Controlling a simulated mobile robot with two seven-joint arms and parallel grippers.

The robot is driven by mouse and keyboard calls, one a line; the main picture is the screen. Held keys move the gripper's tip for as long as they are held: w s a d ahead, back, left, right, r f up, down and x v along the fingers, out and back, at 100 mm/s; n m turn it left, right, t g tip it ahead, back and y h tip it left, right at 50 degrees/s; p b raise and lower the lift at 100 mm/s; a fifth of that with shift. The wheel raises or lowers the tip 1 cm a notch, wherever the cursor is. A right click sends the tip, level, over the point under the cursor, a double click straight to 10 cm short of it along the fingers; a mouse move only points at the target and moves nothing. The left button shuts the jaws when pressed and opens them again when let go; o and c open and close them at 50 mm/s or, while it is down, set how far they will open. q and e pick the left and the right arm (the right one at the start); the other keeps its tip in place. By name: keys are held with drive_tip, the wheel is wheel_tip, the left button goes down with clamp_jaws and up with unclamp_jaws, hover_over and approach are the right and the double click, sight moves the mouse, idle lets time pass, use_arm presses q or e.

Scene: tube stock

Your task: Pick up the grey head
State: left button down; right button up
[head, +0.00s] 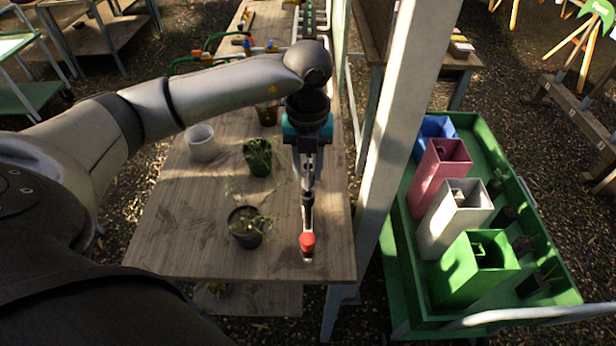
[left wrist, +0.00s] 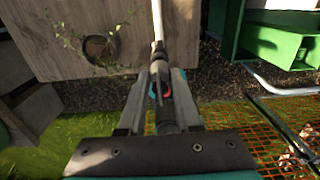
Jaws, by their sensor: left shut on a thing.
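My left gripper (head: 307,180) points down over the near right part of the wooden table (head: 185,240). It is shut on a slim dark grey piece (head: 307,212) that looks like the grey head, with a red part and a pale tip (head: 307,258) below. In the left wrist view, the gripper (left wrist: 160,85) has its fingers on either side of the dark piece, and a pale rod (left wrist: 158,20) reaches away from it. I cannot tell whether the tip touches the table. My right gripper is not in view.
Potted plants (head: 246,228) (head: 258,157) and a white pot (head: 202,142) stand left of the gripper. A pale post (head: 405,110) rises right of the table. Beyond it, a green trolley (head: 545,255) holds blue, pink, white and green boxes. Hose fittings (head: 260,47) lie at the back.

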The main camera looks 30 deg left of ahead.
use_arm(q)
wheel_tip(320, 180, up, 17)
drive_tip(key=shift+f, duration=0.15)
drive_tip(key=shift+p, duration=0.3)
drive_tip(key=shift+r+p, duration=2.3)
drive_tip(key=shift+r, duration=0.25)
drive_tip(key=shift+s+f, duration=0.1)
drive_tip(key=shift+f, duration=0.05)
